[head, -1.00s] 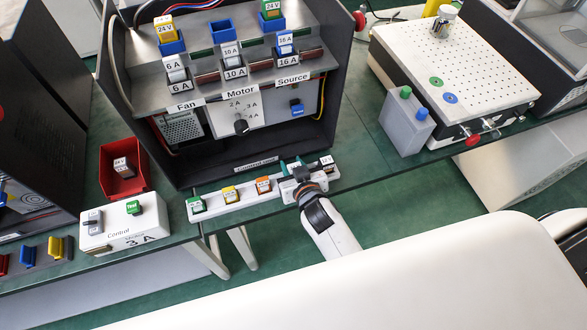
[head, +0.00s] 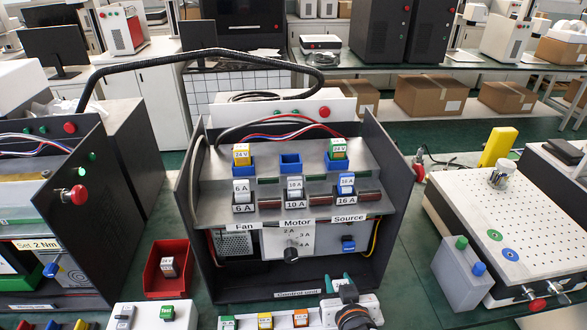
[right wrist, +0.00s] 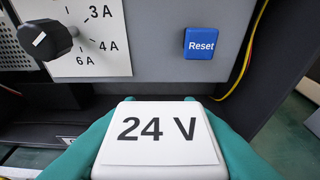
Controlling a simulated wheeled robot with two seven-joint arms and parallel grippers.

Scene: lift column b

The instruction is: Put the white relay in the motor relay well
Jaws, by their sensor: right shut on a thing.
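The white relay (right wrist: 158,160), labelled 24 V, fills the lower middle of the right wrist view. My right gripper (head: 340,284) is shut on it, with one teal finger at each side. The motor relay well (head: 290,163) is the blue, empty socket on the top step above the Motor label. It stands between the yellow relay (head: 241,155) and the green relay (head: 338,149). My left gripper is not in view.
The white rack (head: 271,320) holds green, yellow and orange relays. A red bin (head: 165,285) with a relay inside stands at left. The unit's dark side walls flank the steps. A selector knob (head: 291,254) and blue Reset button (right wrist: 201,43) are on its front.

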